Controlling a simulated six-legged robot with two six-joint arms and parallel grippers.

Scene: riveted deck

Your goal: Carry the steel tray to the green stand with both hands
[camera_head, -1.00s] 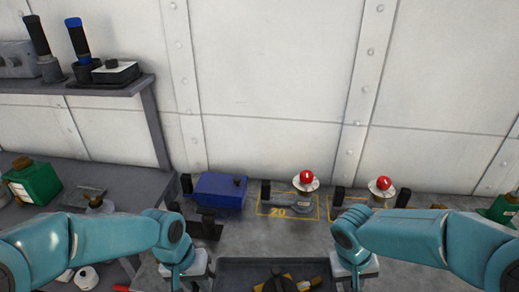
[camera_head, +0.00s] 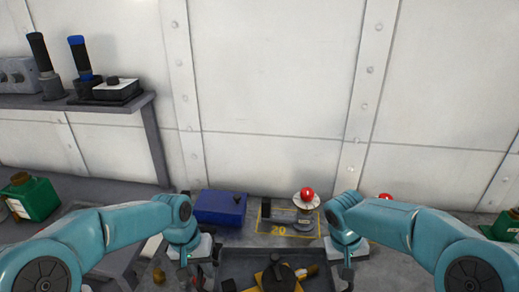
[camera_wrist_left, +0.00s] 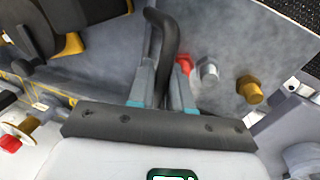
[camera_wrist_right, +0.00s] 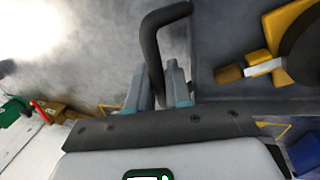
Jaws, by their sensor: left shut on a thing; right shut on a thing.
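The dark grey steel tray (camera_head: 237,264) is at the bottom centre of the head view, its lower part cut off. In it lies a black and yellow part (camera_head: 278,278) with a brass end. My left gripper (camera_wrist_left: 160,92) is shut on the tray's dark bent handle (camera_wrist_left: 170,32) in the left wrist view. My right gripper (camera_wrist_right: 160,88) is shut on the other dark handle (camera_wrist_right: 152,45) in the right wrist view. The head view shows both wrists beside the tray's ends. I cannot make out a green stand.
A blue box (camera_head: 220,207) and a red-knobbed fitting (camera_head: 305,205) in a yellow outline marked 20 stand beyond the tray. A green container (camera_head: 33,198) is at left, another green thing (camera_head: 505,226) at right. A shelf (camera_head: 85,102) juts out upper left. A riveted wall closes the back.

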